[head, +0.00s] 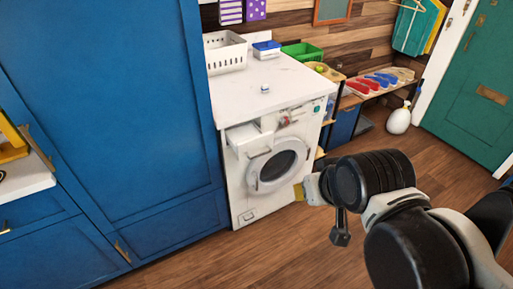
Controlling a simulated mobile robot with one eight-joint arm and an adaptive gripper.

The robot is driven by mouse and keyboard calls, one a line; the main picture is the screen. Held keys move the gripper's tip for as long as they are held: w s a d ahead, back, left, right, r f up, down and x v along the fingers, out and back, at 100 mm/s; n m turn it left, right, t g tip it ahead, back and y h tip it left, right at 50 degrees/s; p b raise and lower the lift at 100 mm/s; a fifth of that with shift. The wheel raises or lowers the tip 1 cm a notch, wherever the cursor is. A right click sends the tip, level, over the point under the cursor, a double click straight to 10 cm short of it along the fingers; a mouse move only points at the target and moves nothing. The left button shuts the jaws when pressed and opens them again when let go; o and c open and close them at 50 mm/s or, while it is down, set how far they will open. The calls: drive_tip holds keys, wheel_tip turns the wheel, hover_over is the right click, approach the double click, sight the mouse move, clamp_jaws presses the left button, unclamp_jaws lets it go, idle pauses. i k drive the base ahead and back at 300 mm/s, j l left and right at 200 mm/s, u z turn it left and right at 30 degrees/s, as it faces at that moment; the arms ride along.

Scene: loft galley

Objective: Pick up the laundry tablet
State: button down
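A small white and blue block, which looks like the laundry tablet (265,89), lies on the white top of the washing machine (235,185), near the middle of its front part. Nothing touches it. My gripper (303,191) is at the end of my arm, in front of the machine and to the right of its round door, well below the top and apart from the tablet. The gripper is small and seen partly from behind, so its fingers do not show clearly.
The machine's drawer (249,134) sticks out. A tall blue cabinet (115,110) borders the left. Wooden floor lies clear ahead.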

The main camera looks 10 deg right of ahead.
sight(264, 88)
drive_tip(key=i+l+u, duration=0.25)
drive_tip(key=i, duration=0.2)
drive_tip(key=i+l+u, duration=0.3)
drive_tip(key=i+j, duration=0.05)
drive_tip(key=i, duration=0.05)
